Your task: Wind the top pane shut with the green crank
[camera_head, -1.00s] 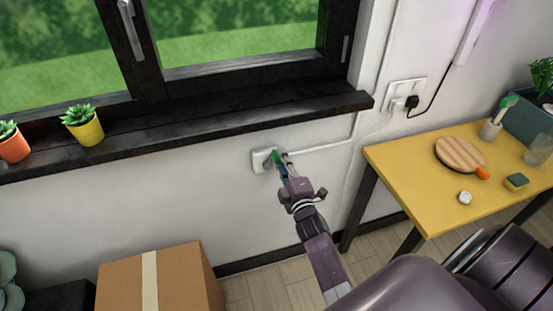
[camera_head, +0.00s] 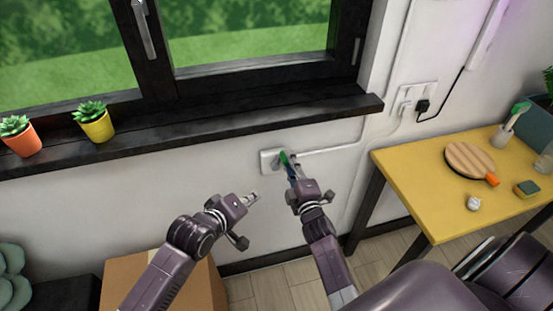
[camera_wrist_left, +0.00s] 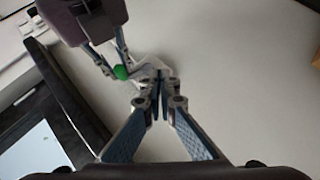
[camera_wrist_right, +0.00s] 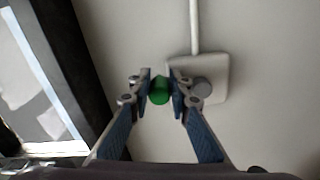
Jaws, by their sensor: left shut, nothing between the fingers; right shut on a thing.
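The green crank (camera_wrist_right: 160,90) is on a white wall box (camera_head: 270,161) below the window sill. My right gripper (camera_wrist_right: 160,88) is shut on the crank's green knob, with a finger on each side of it. In the head view my right gripper (camera_head: 290,166) covers part of the crank. My left gripper (camera_head: 255,197) is shut and empty, apart from the wall box, to its lower left. The left wrist view shows its fingertips (camera_wrist_left: 161,85) together and the green knob (camera_wrist_left: 121,72) in the right gripper. The top pane is not in view.
The black sill (camera_head: 220,127) juts out above both grippers, with potted succulents (camera_head: 95,122) at its left. A yellow table (camera_head: 430,195) stands to the right. A cardboard box (camera_head: 120,275) stands on the floor below my left arm.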

